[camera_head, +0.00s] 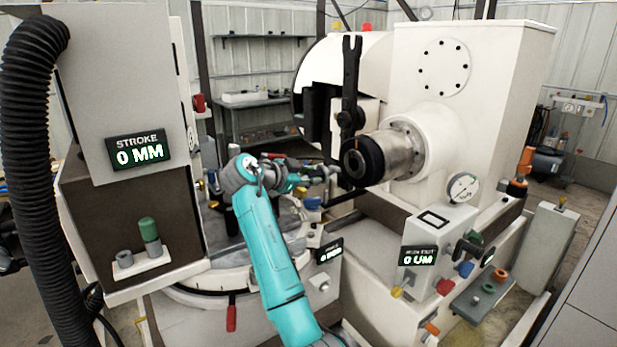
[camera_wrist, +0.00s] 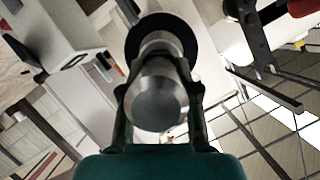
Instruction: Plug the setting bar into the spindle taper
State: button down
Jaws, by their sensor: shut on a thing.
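The spindle nose (camera_head: 362,162) is a black ring on a steel cylinder that juts left from the white headstock. My gripper (camera_head: 328,174) is just left of the ring, level with its lower part. In the wrist view my gripper (camera_wrist: 158,95) is shut on the setting bar (camera_wrist: 157,103), a smooth steel cylinder with its round end toward the camera. Beyond the bar, a black ring (camera_wrist: 190,35) surrounds its far part in the picture. The bar's far end is hidden, so I cannot tell how deep it sits in the taper.
A black upright arm (camera_head: 351,85) stands beside the spindle. A round dial gauge (camera_head: 463,188) and a display box (camera_head: 420,257) reading 0 UM are at the lower right. A grey cabinet with a STROKE 0 MM display (camera_head: 139,150) stands left. A round table (camera_head: 215,280) lies below my arm.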

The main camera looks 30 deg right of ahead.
aim_at(323, 171)
jog(key=shift+w+d, duration=0.1)
jog(key=shift+d, duration=2.65)
jog(key=shift+w+d+r, duration=0.1)
jog(key=shift+d, duration=2.8)
jog(key=c, duration=0.8)
grip_release()
jog(key=shift+o, duration=0.2)
jog(key=shift+a, duration=0.1)
jog(key=v, duration=1.1)
jog(key=shift+a+r, duration=0.15)
jog(key=shift+a, duration=0.2)
